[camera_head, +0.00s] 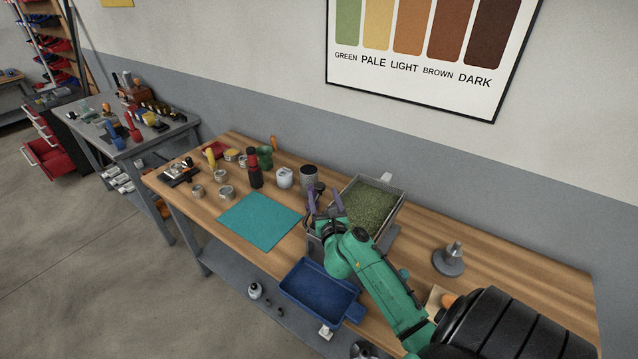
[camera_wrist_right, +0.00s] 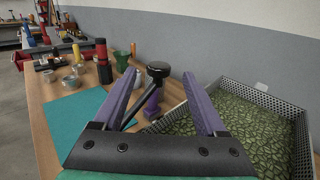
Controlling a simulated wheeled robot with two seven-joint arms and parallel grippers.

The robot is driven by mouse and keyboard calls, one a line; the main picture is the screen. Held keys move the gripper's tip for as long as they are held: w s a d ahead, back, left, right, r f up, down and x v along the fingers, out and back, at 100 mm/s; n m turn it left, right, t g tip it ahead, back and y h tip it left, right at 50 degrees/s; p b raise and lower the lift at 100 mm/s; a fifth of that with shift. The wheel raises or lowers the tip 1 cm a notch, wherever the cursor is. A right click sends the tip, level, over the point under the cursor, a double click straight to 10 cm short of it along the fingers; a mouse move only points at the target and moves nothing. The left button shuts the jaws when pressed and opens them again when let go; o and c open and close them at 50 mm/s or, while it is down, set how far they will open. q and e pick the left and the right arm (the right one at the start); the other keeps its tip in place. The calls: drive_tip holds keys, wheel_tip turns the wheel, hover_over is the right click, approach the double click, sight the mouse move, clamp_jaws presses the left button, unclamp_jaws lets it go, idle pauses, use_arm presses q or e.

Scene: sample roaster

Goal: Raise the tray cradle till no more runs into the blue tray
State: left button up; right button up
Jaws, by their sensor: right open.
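The tray cradle (camera_head: 400,193) is a grey metal tray with perforated walls, full of green beans (camera_head: 367,207). It stands near the back of the wooden table and also fills the right of the wrist view (camera_wrist_right: 288,108). The blue tray (camera_head: 318,291) is below it at the table's front edge. Its visible floor looks bare, and I see no beans running into it. My right gripper (camera_head: 325,200) is open at the cradle's left side. In the wrist view a black knob on a rod (camera_wrist_right: 158,70) appears between its purple fingers, not gripped. My left gripper is out of view.
A teal mat (camera_head: 260,220) lies left of the cradle. A dark cup (camera_head: 309,177), a white jar (camera_head: 285,178) and a red-and-black bottle (camera_head: 255,170) stand behind it. A grey stand (camera_head: 449,262) is on the right. The table between stand and cradle is mostly free.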

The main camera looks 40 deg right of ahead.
sight(321, 190)
drive_tip(key=x, duration=0.5)
drive_tip(key=shift+w+f, duration=0.15)
drive_tip(key=c, duration=0.3)
clamp_jaws()
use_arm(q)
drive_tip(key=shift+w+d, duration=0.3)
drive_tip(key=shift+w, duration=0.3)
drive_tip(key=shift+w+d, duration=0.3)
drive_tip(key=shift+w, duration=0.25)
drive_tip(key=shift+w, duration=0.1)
